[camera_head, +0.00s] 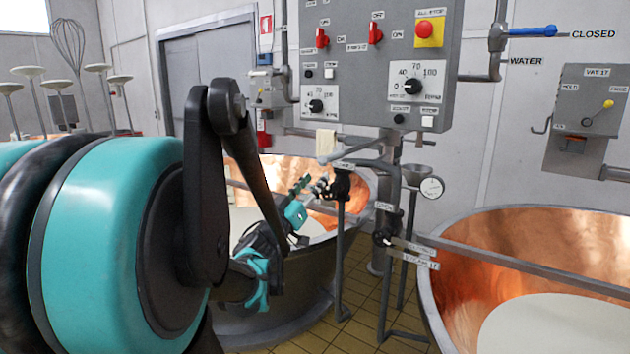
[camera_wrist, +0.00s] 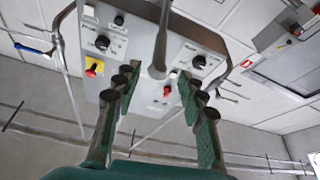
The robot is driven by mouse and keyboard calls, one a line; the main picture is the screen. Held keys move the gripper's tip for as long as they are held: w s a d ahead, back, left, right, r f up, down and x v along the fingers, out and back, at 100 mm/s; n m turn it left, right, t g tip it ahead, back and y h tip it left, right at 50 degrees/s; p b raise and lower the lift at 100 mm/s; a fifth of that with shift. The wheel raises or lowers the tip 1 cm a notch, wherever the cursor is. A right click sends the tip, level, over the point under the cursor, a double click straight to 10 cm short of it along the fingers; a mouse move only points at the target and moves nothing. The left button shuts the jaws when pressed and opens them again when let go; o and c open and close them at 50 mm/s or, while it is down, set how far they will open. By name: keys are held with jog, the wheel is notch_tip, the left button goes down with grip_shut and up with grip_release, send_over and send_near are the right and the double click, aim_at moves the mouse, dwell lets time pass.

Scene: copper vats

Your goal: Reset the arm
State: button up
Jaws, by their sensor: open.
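My gripper (camera_head: 312,186) is teal and black. In the head view it is small, out past my arm, over the left copper vat (camera_head: 248,172) and in front of its rim. In the wrist view my gripper (camera_wrist: 158,88) has its fingers spread apart, with nothing seen between them. In the wrist view the panel (camera_wrist: 145,48) shows tilted behind the fingers.
A right copper vat (camera_head: 470,270) with pale liquid stands at the right. Pipes, a gauge (camera_head: 432,187) and labelled valve handles (camera_head: 383,238) stand between the vats. A smaller panel (camera_head: 592,105) is on the right wall. A whisk (camera_head: 70,42) shows at the upper left. Tiled floor (camera_head: 365,300) shows between the vats.

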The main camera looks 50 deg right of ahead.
dwell(0.4)
jog(key=w+a+f+n+y, duration=0.25)
jog(key=a+f+y, duration=0.35)
jog(key=f, duration=0.6)
jog(key=w+a+f+n+y, duration=0.1)
jog(key=w+a+f+y, duration=0.5)
jog(key=f, duration=0.6)
jog(key=a+f+n+y, duration=0.3)
jog(key=a+f, duration=0.1)
jog(key=a, duration=0.5)
jog(key=s+a+f+n+y, duration=0.1)
jog(key=a+f+n+y, duration=0.2)
jog(key=a, duration=0.6)
jog(key=s+a+f+n+y, duration=0.1)
jog(key=a+f+n+y, duration=0.2)
jog(key=a, duration=0.7)
notch_tip(320, 180, down, 2)
jog(key=shift+s+f+n+y, duration=0.2)
jog(key=shift+n+y, duration=0.15)
jog(key=shift+y, duration=0.15)
